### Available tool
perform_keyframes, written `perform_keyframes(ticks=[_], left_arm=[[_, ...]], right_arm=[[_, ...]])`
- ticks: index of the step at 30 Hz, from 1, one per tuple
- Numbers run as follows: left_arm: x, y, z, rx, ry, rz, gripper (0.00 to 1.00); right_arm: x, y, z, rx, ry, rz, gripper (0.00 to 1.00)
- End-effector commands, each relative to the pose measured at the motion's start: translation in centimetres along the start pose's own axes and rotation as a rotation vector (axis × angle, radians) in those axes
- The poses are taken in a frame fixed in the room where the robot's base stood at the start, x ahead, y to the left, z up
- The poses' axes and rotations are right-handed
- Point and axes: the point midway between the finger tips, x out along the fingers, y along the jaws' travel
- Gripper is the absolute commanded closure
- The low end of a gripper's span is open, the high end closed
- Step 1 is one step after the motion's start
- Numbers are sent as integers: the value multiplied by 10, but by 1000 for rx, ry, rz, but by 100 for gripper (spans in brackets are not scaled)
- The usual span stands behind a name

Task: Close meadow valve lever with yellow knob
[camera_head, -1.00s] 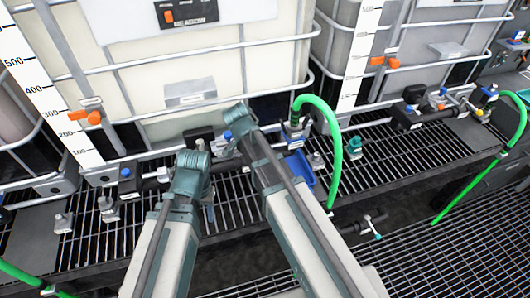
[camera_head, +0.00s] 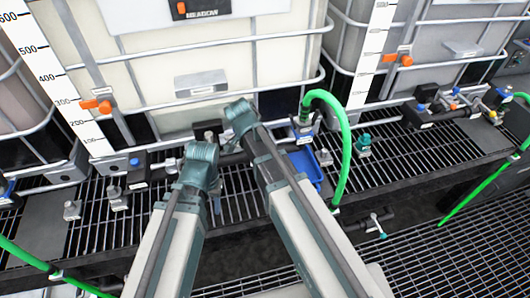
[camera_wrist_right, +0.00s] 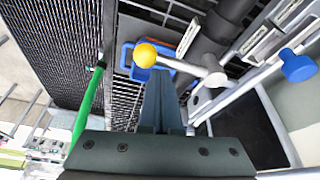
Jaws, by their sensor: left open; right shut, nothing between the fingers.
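The yellow knob (camera_wrist_right: 145,55) is at the end of a pale valve lever (camera_wrist_right: 185,66) in the right wrist view. My right gripper (camera_wrist_right: 160,78) is shut and empty. Its fingertips are just below and right of the knob in that picture; I cannot tell whether they touch the lever. In the head view my right arm hides the knob, in front of the tote labelled MEADOW (camera_head: 160,62). My left gripper (camera_head: 217,204) is open and empty, pointing down over the grating, mostly hidden behind its own wrist.
A blue-knobbed handle (camera_wrist_right: 297,67) is to the right in the right wrist view. A blue tray (camera_head: 316,174) lies on the grating beside my right arm. A green hose (camera_head: 346,150) arcs down right of it. Several small fittings stand along the grating (camera_head: 240,205).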

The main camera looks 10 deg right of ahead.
Motion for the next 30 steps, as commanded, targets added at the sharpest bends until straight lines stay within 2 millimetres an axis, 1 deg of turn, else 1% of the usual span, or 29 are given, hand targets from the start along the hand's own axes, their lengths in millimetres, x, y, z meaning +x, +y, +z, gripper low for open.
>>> perform_keyframes(ticks=[7, 11, 14, 19, 20, 21, 30], left_arm=[[0, 0, 0, 0, 0, 0, 50], [-2, 0, 0, 0, 0, 0, 50], [-4, 0, 0, 0, 0, 0, 50], [-9, -1, 0, 0, 0, 0, 50], [-12, -1, 1, 0, 0, 0, 50], [-23, -2, 1, 1, 0, 0, 50], [-70, -7, 4, 2, 0, 0, 50]], right_arm=[[0, 0, -1, 0, 0, 0, 100], [0, 1, -6, 1, 0, 0, 100], [1, 3, -14, 1, 0, -1, 100], [4, 7, -37, -2, 0, -1, 100], [2, 8, -41, -3, 0, -1, 100], [-10, 6, -40, -6, 0, -2, 100], [-60, 2, -40, -7, 0, -3, 100]])
